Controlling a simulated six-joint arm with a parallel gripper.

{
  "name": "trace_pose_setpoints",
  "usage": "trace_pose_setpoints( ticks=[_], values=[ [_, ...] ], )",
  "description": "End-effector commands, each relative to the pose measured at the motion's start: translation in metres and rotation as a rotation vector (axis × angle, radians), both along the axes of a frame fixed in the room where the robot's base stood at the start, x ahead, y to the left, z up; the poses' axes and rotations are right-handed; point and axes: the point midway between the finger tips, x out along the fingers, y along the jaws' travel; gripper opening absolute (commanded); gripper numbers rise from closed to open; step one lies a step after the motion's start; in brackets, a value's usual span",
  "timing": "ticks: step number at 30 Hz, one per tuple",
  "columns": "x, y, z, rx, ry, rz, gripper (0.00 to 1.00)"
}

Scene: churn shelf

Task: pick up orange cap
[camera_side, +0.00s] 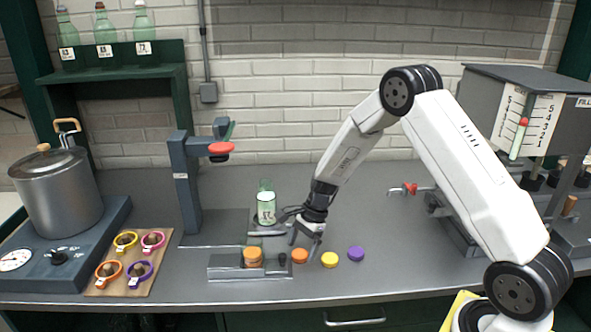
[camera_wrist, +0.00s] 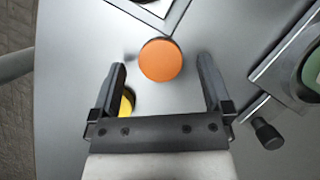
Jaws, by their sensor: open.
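The loose orange cap (camera_side: 299,256) lies on the grey bench, left of a yellow cap (camera_side: 329,260). My gripper (camera_side: 305,236) is above it, pointing down, open and empty. In the wrist view the orange cap (camera_wrist: 161,60) shows as a full disc, framed between the tips of my open gripper (camera_wrist: 162,68). The yellow cap (camera_wrist: 127,102) is partly hidden by the left finger there. Another orange piece (camera_side: 253,257) sits in the metal fixture to the left.
A purple cap (camera_side: 355,254) lies to the right. The low metal fixture (camera_side: 225,268) and a clear green bottle with a white label (camera_side: 266,208) stand close on the left. A press stand (camera_side: 187,185) is behind. The bench front right of the caps is clear.

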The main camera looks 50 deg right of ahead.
Motion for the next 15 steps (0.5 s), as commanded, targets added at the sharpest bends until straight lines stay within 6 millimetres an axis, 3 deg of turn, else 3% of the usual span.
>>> trace_pose_setpoints(
  ticks=[5,15],
  values=[
    [0.0005,0.0043,-0.0101,0.0,0.0,0.002,1.0],
    [0.0008,0.0042,-0.0103,0.0,0.0,0.001,1.0]
  ],
)
